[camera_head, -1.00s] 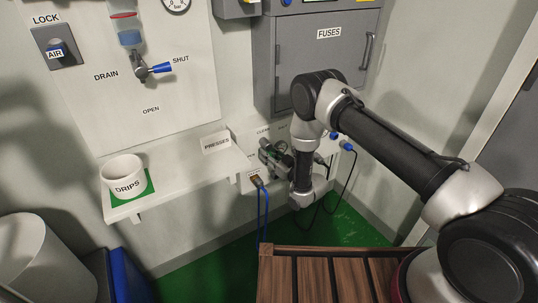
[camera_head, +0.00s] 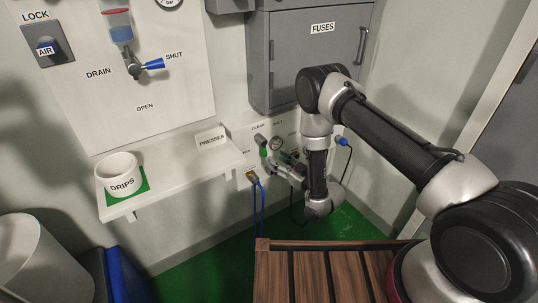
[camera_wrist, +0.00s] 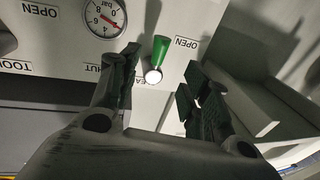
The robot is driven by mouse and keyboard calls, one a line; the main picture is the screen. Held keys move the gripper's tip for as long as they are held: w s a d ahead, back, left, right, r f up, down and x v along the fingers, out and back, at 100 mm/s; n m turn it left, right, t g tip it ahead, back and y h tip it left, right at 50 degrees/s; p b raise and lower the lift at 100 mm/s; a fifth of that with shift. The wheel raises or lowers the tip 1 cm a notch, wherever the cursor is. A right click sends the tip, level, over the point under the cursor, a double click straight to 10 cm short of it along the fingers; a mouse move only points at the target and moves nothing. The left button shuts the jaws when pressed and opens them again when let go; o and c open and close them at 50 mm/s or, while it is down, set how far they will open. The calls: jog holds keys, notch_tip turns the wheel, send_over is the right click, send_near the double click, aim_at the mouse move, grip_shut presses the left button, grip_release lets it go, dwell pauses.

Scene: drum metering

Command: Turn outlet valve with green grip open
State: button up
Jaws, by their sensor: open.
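The outlet valve's green grip (camera_wrist: 161,48) shows in the wrist view, with a pale round end at its lower tip. It lies between my gripper's two dark fingers, with space on both sides. My gripper (camera_wrist: 162,66) is open and empty. In the head view the green grip (camera_head: 262,142) stands on the low wall panel under the CLEAR label, and my gripper (camera_head: 270,164) is just below it. Whether the fingers reach around the grip in depth, I cannot tell.
A pressure gauge (camera_wrist: 104,17) is beside the grip. A white shelf (camera_head: 190,172) holds a DRIPS cup (camera_head: 121,173) and a PRESSES sign (camera_head: 210,137). The grey FUSES cabinet (camera_head: 312,60) is above. A blue cable (camera_head: 262,210) hangs below the panel. A wooden slatted top (camera_head: 330,275) is in front.

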jog(key=shift+v, duration=1.5)
jog(key=shift+f, duration=0.1)
